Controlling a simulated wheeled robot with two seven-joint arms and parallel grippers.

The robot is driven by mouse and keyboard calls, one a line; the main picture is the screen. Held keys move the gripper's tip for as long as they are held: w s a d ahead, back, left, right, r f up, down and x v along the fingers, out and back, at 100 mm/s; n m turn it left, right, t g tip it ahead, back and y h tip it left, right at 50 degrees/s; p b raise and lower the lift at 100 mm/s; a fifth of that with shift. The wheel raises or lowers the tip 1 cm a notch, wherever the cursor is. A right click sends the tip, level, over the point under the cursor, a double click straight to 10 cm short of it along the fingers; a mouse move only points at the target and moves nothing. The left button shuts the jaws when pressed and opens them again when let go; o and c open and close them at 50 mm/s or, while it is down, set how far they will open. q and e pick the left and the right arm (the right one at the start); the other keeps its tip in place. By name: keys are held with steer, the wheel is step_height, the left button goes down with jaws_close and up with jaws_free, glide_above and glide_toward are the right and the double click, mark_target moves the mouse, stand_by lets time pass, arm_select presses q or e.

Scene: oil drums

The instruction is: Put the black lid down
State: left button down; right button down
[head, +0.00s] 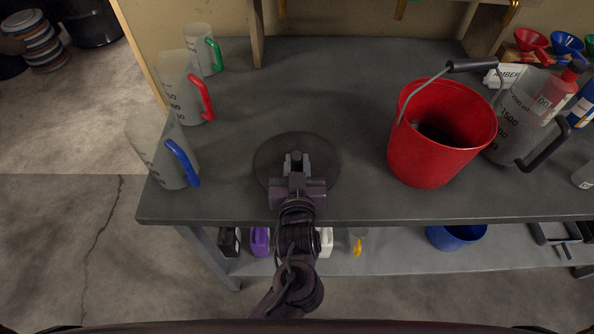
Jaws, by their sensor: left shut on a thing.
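The black lid (325,150) is a dark round disc at the middle front of the grey workbench. My left gripper (296,163) is above its centre and shut on it, at what looks like a small knob. The lid looks flat and level, at or just above the bench top. I cannot tell whether it touches the surface. The gripper and wrist hide the lid's near middle part. My right gripper does not show.
Jugs with green (200,50), red (180,88) and blue (160,150) handles stand at the left. A red bucket (435,145) and a large jug (512,125) stand at the right. The workbench (330,80) is clear behind the lid. Its front edge is close.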

arm_select(q)
steer(key=shift+f, duration=0.1)
steer(key=c, duration=1.2)
jaws_free()
steer(key=shift+s, duration=0.3)
steer(key=s, duration=0.3)
steer(key=s+r+b, duration=0.1)
steer(key=s, duration=0.6)
steer(key=shift+s+r+b, duration=0.25)
steer(key=shift+r+b, duration=0.1)
steer(key=shift+r, duration=0.05)
steer(key=shift+s+r, duration=0.1)
steer(key=shift+s, duration=0.3)
